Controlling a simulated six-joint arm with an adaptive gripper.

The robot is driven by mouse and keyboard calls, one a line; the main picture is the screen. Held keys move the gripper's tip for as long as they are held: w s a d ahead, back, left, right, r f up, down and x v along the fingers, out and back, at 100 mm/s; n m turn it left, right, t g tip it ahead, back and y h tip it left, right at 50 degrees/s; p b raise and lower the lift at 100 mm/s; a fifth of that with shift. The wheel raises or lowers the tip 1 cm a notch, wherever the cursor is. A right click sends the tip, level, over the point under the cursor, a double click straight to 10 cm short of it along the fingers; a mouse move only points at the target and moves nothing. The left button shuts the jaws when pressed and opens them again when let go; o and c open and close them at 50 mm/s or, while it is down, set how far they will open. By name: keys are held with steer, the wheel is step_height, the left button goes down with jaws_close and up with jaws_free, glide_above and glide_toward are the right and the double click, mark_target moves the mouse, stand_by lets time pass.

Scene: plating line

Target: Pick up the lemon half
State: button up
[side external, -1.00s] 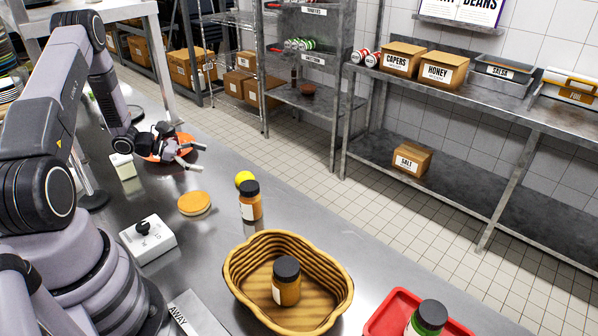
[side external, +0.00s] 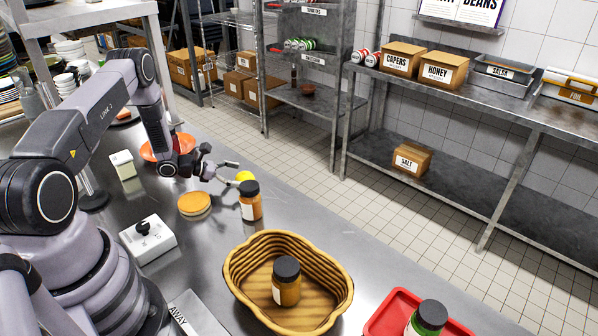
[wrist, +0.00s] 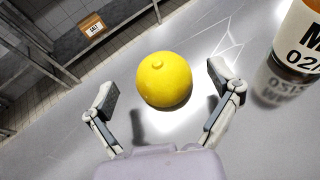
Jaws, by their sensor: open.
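The lemon half (side external: 245,177) is a small yellow dome on the steel counter, just behind an orange jar with a black lid in the side view. In the wrist view the lemon half (wrist: 164,80) sits ahead of and between my two fingers, with a small nub showing on it. My gripper (side external: 222,171) is just left of the lemon half in the side view. In the wrist view my gripper (wrist: 163,90) is open and empty, its fingertips spread to either side of the lemon half. Contact with the lemon half is not visible.
The orange jar (side external: 250,201) stands close to the lemon half; its label also shows in the wrist view (wrist: 303,35). A round orange-topped disc (side external: 194,203), an orange plate (side external: 167,148) and a wicker basket (side external: 240,285) holding another jar (side external: 286,282) are on the counter.

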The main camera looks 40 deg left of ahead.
steer(key=shift+x, duration=1.05)
steer(key=c, duration=1.2)
